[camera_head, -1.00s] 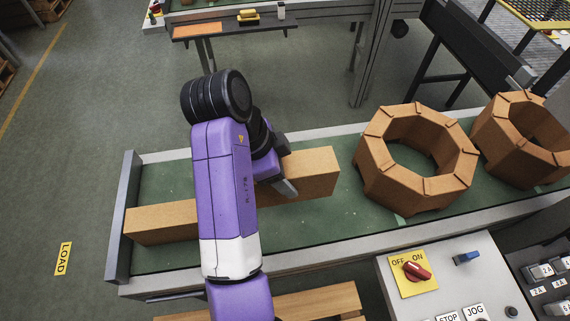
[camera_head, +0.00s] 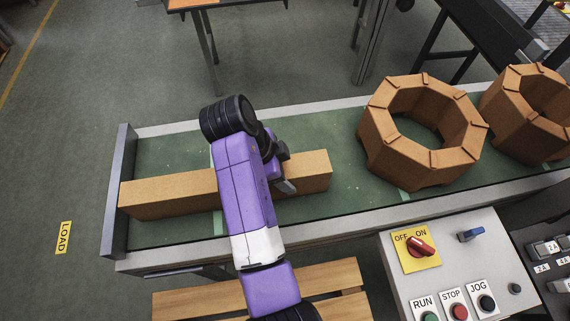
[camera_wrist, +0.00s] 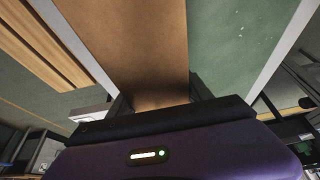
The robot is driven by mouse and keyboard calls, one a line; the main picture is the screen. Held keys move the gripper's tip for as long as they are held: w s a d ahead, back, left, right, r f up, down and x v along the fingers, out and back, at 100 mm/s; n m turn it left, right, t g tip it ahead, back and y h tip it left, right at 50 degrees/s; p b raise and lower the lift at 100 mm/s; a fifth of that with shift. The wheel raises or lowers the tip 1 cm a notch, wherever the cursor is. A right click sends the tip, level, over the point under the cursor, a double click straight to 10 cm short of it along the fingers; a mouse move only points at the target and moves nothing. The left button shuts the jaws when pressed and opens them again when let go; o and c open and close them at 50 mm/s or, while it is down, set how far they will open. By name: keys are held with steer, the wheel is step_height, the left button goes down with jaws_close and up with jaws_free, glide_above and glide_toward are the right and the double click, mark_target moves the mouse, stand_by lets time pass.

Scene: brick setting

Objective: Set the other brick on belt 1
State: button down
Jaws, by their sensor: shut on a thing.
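A long tan brick (camera_head: 168,195) lies along the left end of the green belt (camera_head: 340,212). I also cannot tell whether the held brick rests on the belt.
Two brown octagonal rings (camera_head: 420,130) (camera_head: 530,112) stand on the belt to the right. A control panel (camera_head: 455,262) with a red switch and RUN, STOP and JOG buttons stands in front. A slatted wooden pallet (camera_head: 195,298) lies below. Bare belt shows between held brick and rings.

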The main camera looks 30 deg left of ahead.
steer(key=shift+a+f, duration=0.1)
steer(key=shift+f, duration=0.05)
steer(key=shift+c, duration=2.2)
jaws_free()
steer(key=shift+f, duration=0.15)
steer(key=p+v, duration=0.2)
steer(key=v, duration=1)
steer(key=shift+w, duration=0.1)
